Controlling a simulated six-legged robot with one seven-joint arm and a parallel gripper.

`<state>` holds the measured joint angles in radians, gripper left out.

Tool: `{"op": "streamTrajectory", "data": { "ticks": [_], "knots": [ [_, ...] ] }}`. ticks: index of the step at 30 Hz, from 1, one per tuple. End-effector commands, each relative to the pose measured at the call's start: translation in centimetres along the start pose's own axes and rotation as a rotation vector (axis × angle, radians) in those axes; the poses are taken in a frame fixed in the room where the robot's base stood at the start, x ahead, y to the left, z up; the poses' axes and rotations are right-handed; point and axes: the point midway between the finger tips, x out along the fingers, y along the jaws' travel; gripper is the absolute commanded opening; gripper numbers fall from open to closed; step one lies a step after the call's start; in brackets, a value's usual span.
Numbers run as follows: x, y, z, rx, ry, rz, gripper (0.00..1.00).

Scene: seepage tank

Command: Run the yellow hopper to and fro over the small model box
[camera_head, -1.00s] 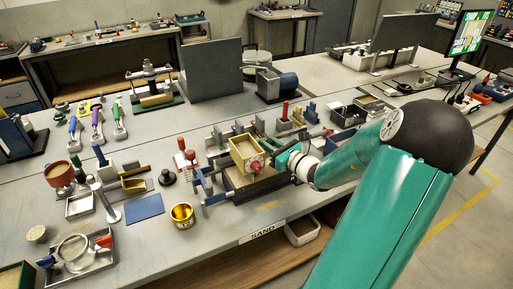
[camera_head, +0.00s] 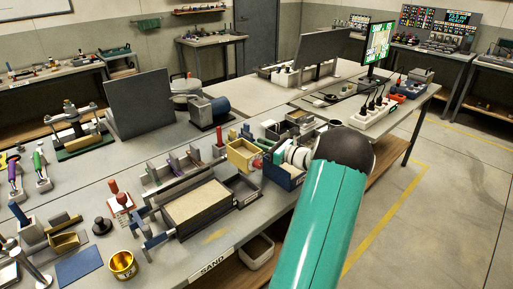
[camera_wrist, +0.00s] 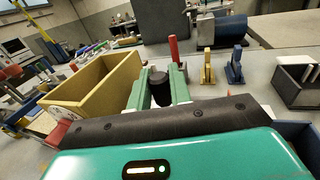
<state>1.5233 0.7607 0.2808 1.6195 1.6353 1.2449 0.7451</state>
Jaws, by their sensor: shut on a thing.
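The yellow hopper (camera_head: 243,155) is an open-topped box with a red knob on its side. It is beyond the right end of the small model box (camera_head: 213,222), which has dark walls and a flat sand-coloured surface. My gripper (camera_head: 277,157) is at the hopper's right side, and its tips are small in the head view. In the wrist view the hopper (camera_wrist: 97,88) is at the left, tilted in the picture. The green fingers (camera_wrist: 160,90) close around a dark grip beside it. The hopper's floor is mostly hidden.
A grey tray (camera_head: 244,199) sits at the box's right end, and a blue bin (camera_head: 284,179) stands beneath my wrist. Upright clamps and blocks (camera_head: 180,162) line the box's far side. A red-handled tool (camera_head: 121,202) and yellow tin (camera_head: 122,265) stand left.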

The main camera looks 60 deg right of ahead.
Motion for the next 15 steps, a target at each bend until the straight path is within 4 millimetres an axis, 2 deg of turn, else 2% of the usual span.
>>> {"op": "streamTrajectory", "data": {
  "ticks": [12, 13, 15],
  "knots": [
    [-0.20, -0.45, 0.21, -0.003, -0.001, -0.016, 0.00],
    [-0.21, -0.46, 0.23, -0.004, -0.001, -0.017, 0.26],
    [-0.20, -0.42, 0.23, -0.004, -0.001, -0.016, 0.39]
  ]
}}
